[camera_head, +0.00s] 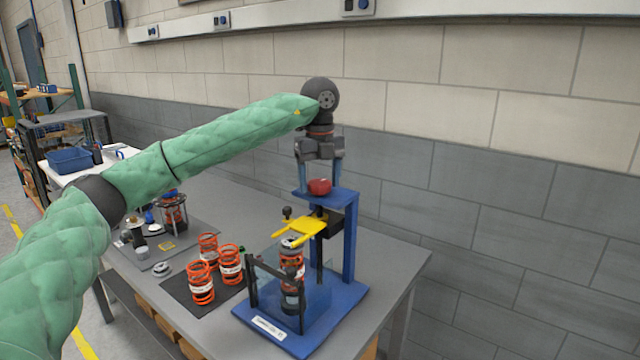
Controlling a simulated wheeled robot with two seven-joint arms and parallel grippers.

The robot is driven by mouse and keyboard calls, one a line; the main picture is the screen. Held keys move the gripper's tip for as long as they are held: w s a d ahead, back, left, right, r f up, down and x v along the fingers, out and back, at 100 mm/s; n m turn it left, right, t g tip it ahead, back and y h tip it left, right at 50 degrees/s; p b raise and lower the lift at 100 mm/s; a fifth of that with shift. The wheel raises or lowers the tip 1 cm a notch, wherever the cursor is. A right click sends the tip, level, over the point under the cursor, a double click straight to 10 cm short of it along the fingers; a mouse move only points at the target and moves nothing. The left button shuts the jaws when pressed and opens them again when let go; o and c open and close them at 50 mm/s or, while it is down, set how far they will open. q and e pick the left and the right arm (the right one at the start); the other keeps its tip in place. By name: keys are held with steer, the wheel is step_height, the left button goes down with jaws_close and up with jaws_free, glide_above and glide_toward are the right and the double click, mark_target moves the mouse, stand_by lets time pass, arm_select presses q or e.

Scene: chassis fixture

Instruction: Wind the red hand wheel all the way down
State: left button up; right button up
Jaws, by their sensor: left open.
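The red hand wheel (319,186) sits on top of the blue fixture (350,235) on the grey table. My left gripper (318,181) points down over the wheel, with its two fingers apart on either side of it. I cannot tell whether the fingers touch the wheel. Below the wheel, a yellow fork (302,232) sticks out of the fixture above an orange spring with a dark strut (291,262). The strut stands upright behind a clear guard. My right gripper is not in view.
Several orange springs (201,285) stand on a dark mat left of the fixture. A grey mat farther left holds small parts and another spring assembly (174,213). A block wall is close behind. The table (395,265) is bare right of the fixture.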

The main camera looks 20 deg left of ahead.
arm_select(q)
steer(key=shift+n, duration=0.5)
steer(key=n, duration=0.2)
steer(key=shift+n+b, duration=0.3)
steer(key=shift+b, duration=0.05)
steer(key=n, duration=0.3)
steer(key=shift+n+b, duration=0.3)
steer(key=shift+n, duration=0.1)
steer(key=n, duration=0.4)
steer(key=shift+n+b, duration=0.3)
steer(key=n, duration=0.3)
steer(key=shift+n, duration=0.3)
steer(key=p, duration=0.8)
steer(key=n+p, duration=0.1)
steer(key=p, duration=0.8)
steer(key=shift+w+d+r, duration=0.1)
steer(key=shift+r, duration=0.2)
steer(key=shift+f+p, duration=0.2)
steer(key=shift+p, duration=0.1)
steer(key=shift+f, duration=0.1)
